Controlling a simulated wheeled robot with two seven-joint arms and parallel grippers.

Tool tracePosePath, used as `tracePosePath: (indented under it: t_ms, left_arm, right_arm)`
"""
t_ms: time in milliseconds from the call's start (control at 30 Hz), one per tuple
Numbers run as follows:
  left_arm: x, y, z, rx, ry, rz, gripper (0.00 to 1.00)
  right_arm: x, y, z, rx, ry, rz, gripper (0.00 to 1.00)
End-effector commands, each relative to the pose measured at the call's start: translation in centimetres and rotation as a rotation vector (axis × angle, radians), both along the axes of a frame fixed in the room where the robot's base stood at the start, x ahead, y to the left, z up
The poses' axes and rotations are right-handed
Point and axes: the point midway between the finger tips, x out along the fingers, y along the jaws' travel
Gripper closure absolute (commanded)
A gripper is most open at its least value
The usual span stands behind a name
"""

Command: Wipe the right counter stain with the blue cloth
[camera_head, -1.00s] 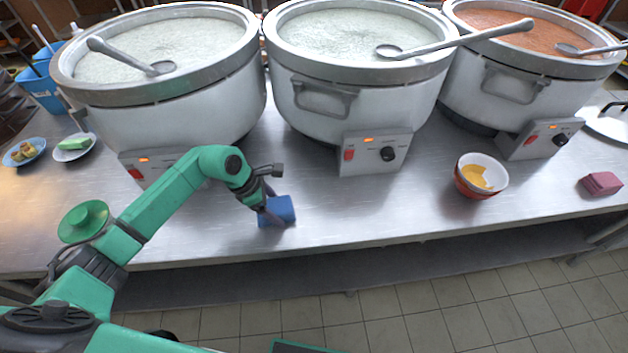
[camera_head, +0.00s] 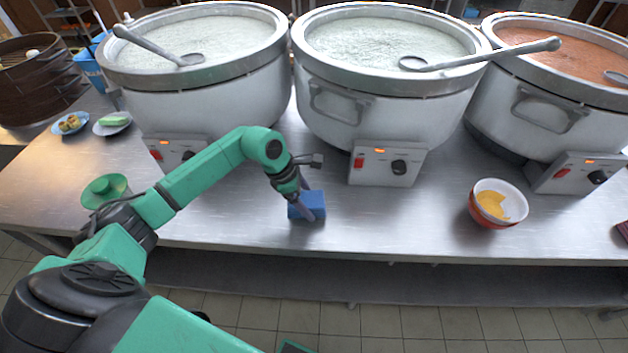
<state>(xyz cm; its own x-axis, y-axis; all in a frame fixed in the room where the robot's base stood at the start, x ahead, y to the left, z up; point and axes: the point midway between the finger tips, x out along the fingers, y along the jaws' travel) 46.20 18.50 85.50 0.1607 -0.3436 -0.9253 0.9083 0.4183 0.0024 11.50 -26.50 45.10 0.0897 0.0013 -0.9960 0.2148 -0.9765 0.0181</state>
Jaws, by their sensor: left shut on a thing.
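The blue cloth (camera_head: 315,198) is a small blue block-like piece low at the steel counter's front part, between the left and middle pots. My left gripper (camera_head: 303,210) points down and is shut on it, its dark fingers over the cloth's front. I cannot tell whether the cloth touches the counter. I cannot make out a stain on the bare steel; one may be hidden under the cloth or arm. My right gripper is out of view.
The left pot (camera_head: 205,95), middle pot (camera_head: 385,95) and right pot (camera_head: 550,115) line the back. The counter (camera_head: 400,220) is clear between cloth and bowls.

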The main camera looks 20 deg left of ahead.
Motion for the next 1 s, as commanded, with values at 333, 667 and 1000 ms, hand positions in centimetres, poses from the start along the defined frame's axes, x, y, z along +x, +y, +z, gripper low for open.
tracePosePath:
  t_ms: [333,667,1000]
  left_arm:
    - [0.2,0.8,3.3,0.001,0.003,0.009,0.79]
    - [0.3,1.4,5.6,0.0,0.003,0.016,0.79]
    - [0.3,1.4,5.6,-0.001,0.003,0.016,0.79]
  right_arm:
    - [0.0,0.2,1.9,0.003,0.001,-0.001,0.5]
    - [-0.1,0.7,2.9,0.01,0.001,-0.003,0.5]
    - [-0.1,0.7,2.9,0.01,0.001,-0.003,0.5]
